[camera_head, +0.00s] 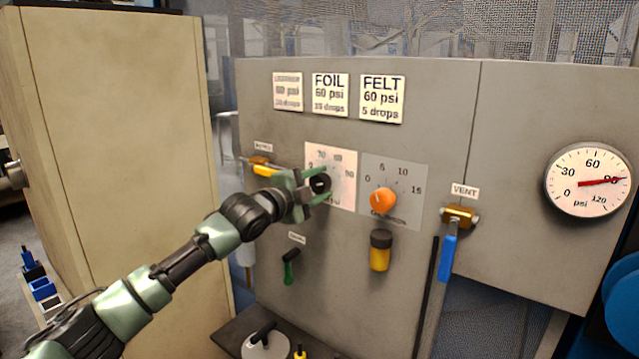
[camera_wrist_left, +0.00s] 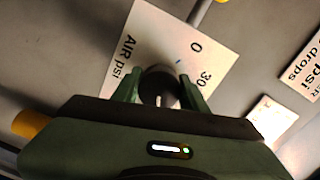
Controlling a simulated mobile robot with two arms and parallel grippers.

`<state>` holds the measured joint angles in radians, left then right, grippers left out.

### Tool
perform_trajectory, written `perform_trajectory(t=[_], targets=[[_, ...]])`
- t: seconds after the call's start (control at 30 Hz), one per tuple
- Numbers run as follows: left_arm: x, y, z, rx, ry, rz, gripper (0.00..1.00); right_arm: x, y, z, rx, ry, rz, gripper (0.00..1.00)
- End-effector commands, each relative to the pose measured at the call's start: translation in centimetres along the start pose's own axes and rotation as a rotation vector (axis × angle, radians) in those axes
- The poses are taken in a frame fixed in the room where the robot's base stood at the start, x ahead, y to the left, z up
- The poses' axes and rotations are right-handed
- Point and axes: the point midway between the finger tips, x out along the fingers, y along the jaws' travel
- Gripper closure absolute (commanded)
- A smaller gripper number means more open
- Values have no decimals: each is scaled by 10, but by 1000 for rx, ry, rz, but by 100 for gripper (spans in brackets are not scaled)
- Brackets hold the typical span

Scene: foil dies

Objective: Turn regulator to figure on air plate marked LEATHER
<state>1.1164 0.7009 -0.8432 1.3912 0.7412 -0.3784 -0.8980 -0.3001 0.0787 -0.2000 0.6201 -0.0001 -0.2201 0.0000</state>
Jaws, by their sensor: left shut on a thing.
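My left gripper (camera_head: 318,186) is shut on the dark round regulator knob (camera_head: 321,184) on the white air dial plate (camera_head: 343,158). In the left wrist view the two fingers of the left gripper (camera_wrist_left: 160,88) lie on either side of the knob (camera_wrist_left: 158,86). The dial plate (camera_wrist_left: 165,40) there shows "AIR psi", 0 and 30. The leftmost small plate (camera_head: 287,91) is faint; its top word is too blurred to read, and below it seems to say 60 psi. The round gauge (camera_head: 588,181) has its red needle near 90. My right gripper is not in view.
FOIL (camera_head: 330,95) and FELT (camera_head: 382,98) plates sit beside the faint one. An orange knob (camera_head: 383,201) is right of the dial, above a yellow-black cylinder (camera_head: 380,250). A yellow lever (camera_head: 264,168), green lever (camera_head: 290,267) and blue VENT lever (camera_head: 448,245) are nearby. A cabinet (camera_head: 120,130) stands left.

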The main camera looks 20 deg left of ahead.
Motion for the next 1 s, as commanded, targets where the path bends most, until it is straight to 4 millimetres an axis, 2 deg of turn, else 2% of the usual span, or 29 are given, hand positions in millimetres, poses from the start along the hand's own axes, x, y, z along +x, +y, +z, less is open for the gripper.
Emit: perform_trajectory(t=[0.17, 0.2, 0.27, 0.67, 1.0], targets=[[0, 2, 0, 4, -1, 4, 97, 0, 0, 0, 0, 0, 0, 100], [0, 2, 0, 4, -1, 4, 51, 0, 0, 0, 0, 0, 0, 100], [0, 2, 0, 3, -1, 3, 35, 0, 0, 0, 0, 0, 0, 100], [-5, 2, 0, 2, 1, 1, 35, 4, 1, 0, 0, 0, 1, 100], [-55, 5, 2, 5, -1, 2, 35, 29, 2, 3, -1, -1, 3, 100]])
